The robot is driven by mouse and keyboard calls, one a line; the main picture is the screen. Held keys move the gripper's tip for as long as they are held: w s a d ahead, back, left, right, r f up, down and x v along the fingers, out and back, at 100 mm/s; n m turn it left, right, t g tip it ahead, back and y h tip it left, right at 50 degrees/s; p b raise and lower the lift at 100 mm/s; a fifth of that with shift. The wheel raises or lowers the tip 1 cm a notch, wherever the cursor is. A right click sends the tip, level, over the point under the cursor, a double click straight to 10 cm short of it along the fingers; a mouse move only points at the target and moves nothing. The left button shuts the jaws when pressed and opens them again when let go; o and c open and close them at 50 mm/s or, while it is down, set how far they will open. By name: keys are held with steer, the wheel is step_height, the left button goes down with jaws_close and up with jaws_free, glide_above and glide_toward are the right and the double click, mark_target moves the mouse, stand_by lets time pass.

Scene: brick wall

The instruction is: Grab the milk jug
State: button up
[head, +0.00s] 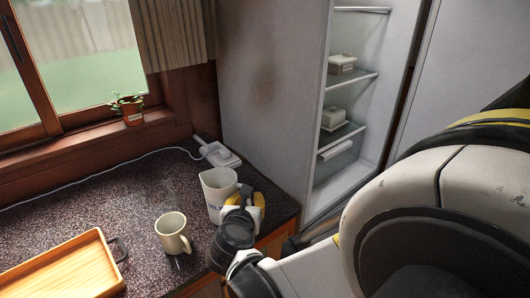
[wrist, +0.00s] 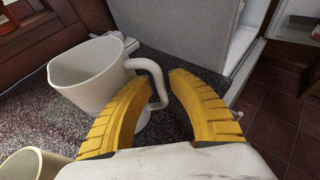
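The milk jug (head: 216,193) is white with dark lettering on its side and stands upright on the dark speckled counter. In the wrist view the jug (wrist: 92,75) is at the left, with its handle (wrist: 158,72) toward the right. My gripper (head: 247,198) is at the jug's handle side. In the wrist view the yellow fingers of my gripper (wrist: 160,82) are apart, with the lower handle between their tips. The left finger overlaps the jug's lower body in the picture. I cannot tell whether either finger touches the handle.
A cream mug (head: 172,233) stands left of the jug, close to my gripper in the wrist view (wrist: 30,165). A wooden tray (head: 65,270) is at the front left. A white corded device (head: 219,155) lies behind the jug. An open fridge (head: 345,130) is to the right.

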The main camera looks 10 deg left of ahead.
steer(key=shift+w+f, duration=0.2)
steer(key=shift+w, duration=0.2)
steer(key=shift+r, duration=0.15)
jaws_close()
steer(key=shift+r, duration=0.15)
